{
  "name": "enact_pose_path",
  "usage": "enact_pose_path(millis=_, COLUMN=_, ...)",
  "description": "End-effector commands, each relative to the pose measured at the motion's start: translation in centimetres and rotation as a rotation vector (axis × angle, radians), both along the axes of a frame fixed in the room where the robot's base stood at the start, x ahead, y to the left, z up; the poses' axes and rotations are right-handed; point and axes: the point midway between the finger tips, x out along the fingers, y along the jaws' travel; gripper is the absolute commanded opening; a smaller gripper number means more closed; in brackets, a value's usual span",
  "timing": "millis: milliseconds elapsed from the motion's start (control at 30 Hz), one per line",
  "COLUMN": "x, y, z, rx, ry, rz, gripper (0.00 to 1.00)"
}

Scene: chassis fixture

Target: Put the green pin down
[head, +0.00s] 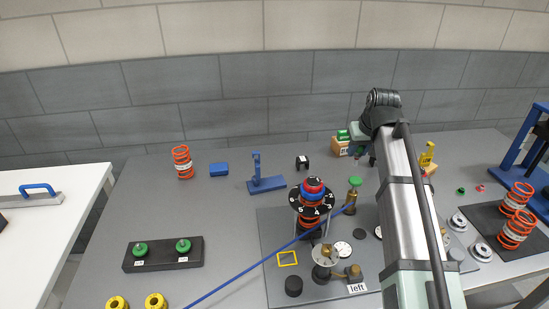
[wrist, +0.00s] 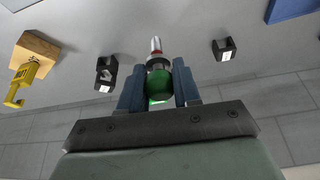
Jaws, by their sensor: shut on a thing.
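My gripper (wrist: 158,88) is shut on the green pin (wrist: 159,85) in the wrist view. Its rounded green head sits between the two blue-grey fingers, and a silver shaft with a reddish band points away from the hand. In the head view my gripper (head: 364,153) is above the back right of the table. I cannot make out the held pin clearly there. A black block (head: 163,263) at the front left holds two green-headed pieces (head: 140,249) with small white labels.
A grey plate (head: 270,235) carries a numbered dial stack (head: 312,198), a green-topped brass piece (head: 355,185) and a blue cable. A blue stand (head: 266,184), an orange spring (head: 182,162) and a wooden block (head: 340,147) stand behind. The left middle table is clear.

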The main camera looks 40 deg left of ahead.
Motion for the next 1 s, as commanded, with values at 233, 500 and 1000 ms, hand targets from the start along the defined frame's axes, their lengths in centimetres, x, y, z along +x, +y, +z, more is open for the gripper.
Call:
enact_pose_path(millis=233, x=-4.6, y=7.6, z=-0.8, rx=0.001, ry=0.003, rz=0.113, gripper=0.0)
enact_pose_path(millis=500, x=-8.3, y=17.9, z=-1.1, rx=0.003, ry=0.004, rz=0.239, gripper=0.0)
enact_pose_path(millis=1000, x=-7.4, y=33.4, z=-0.6, rx=0.004, ry=0.007, rz=0.164, gripper=0.0)
